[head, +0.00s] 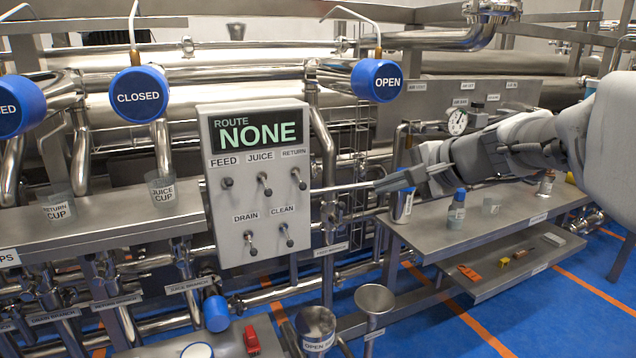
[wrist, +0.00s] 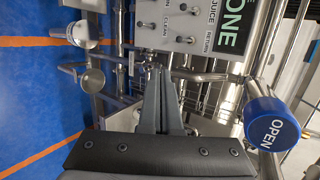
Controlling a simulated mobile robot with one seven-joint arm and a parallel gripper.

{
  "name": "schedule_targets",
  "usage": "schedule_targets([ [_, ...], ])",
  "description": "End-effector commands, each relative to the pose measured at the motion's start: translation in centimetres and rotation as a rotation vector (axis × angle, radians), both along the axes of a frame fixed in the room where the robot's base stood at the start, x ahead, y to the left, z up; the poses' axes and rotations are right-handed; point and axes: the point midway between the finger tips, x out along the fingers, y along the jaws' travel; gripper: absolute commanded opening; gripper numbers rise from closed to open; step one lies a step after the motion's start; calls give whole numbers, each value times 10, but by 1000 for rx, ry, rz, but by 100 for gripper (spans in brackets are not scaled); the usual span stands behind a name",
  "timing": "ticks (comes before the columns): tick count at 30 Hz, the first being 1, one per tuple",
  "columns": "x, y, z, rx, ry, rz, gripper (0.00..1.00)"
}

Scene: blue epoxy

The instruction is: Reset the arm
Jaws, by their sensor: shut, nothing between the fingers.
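My arm reaches in from the right in the head view. My gripper (head: 377,186) points left toward the grey route panel (head: 217,250). In the wrist view my gripper (wrist: 160,72) shows its two fingers together, with nothing held between them. The panel's display (head: 257,131) reads "ROUTE NONE", above several small levers marked FEED, JUICE, RETURN, DRAIN and CLEAN. The panel also shows at the top of the wrist view (wrist: 187,40), turned on its side. A thin bright pipe (head: 335,189) appears between panel and fingertips; I cannot tell its distance from them.
A steel bench (head: 480,237) below my gripper carries a blue-capped bottle (head: 456,212) and cups. A lower shelf (head: 515,274) holds small items. A blue OPEN knob (head: 377,81) hangs above, also at right in the wrist view (wrist: 271,122). A funnel (head: 374,300) stands in front.

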Motion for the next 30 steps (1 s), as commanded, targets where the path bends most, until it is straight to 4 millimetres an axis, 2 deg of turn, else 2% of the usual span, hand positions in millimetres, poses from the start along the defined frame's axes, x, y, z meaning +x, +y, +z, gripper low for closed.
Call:
schedule_targets([
  [12, 0, 0, 0, -1, 1, 1, 0],
  [16, -14, 10, -4, -48, 7, 39, 0],
  [20, -54, 34, -17, -198, 24, 150, 0],
  [24, -115, 56, -44, -440, 44, 321, 0],
  [30, -192, 59, -82, -786, 54, 547, 0],
])
